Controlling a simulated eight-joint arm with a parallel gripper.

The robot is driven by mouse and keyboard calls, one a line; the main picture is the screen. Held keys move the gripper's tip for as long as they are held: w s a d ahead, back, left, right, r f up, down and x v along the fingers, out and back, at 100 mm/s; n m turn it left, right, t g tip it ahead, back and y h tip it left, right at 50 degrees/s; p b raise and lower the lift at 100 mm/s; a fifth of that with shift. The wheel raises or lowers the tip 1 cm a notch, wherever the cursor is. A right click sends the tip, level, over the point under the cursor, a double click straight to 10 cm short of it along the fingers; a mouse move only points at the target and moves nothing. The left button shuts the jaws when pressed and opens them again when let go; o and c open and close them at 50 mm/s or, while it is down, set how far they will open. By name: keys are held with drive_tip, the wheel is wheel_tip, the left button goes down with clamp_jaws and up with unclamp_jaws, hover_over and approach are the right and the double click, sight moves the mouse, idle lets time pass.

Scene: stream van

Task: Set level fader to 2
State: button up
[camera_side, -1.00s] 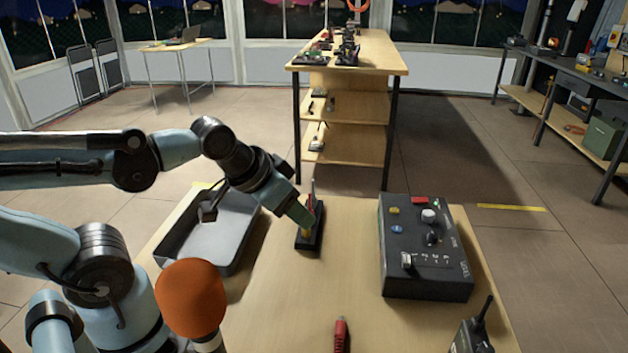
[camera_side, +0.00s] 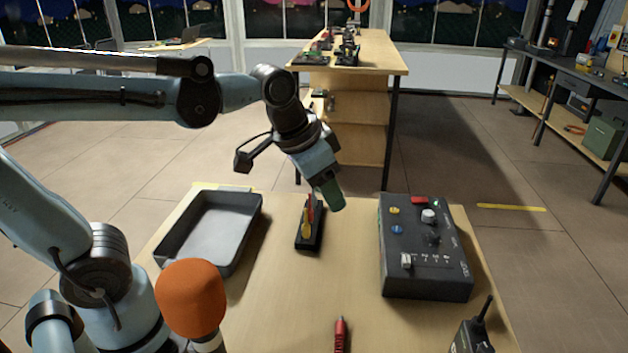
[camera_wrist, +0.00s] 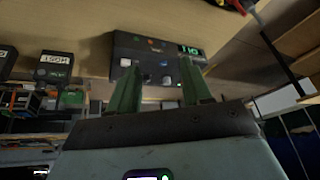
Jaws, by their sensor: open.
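The dark control box (camera_side: 425,275) lies on the right part of the table in the side view. Its level fader (camera_side: 406,260) has a pale cap at the left end of a marked slot near the box's front. My gripper (camera_side: 331,202) is open and empty, up and left of the box, above the table's far part. The wrist view shows the control box (camera_wrist: 140,47) beyond my open green fingers (camera_wrist: 160,88). The fader's numbers are too small to read.
A grey tray (camera_side: 168,247) stands at the left. A small black stand (camera_side: 309,240) with red and yellow pieces is below my gripper. An orange foam ball (camera_side: 190,298), a red pen-like item (camera_side: 340,335) and a handheld radio (camera_side: 472,338) are near the front. The table's middle is clear.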

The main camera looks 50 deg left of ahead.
drive_tip(key=w+d+r+m+g, duration=0.2)
drive_tip(key=w+d+m+g, duration=0.1)
drive_tip(key=w+d, duration=0.3)
drive_tip(key=m+g, duration=0.2)
drive_tip(key=m, duration=0.1)
approach(407, 258)
wheel_tip(407, 258, down, 8)
drive_tip(key=shift+d+f, duration=0.15)
clamp_jaws()
idle(0.4)
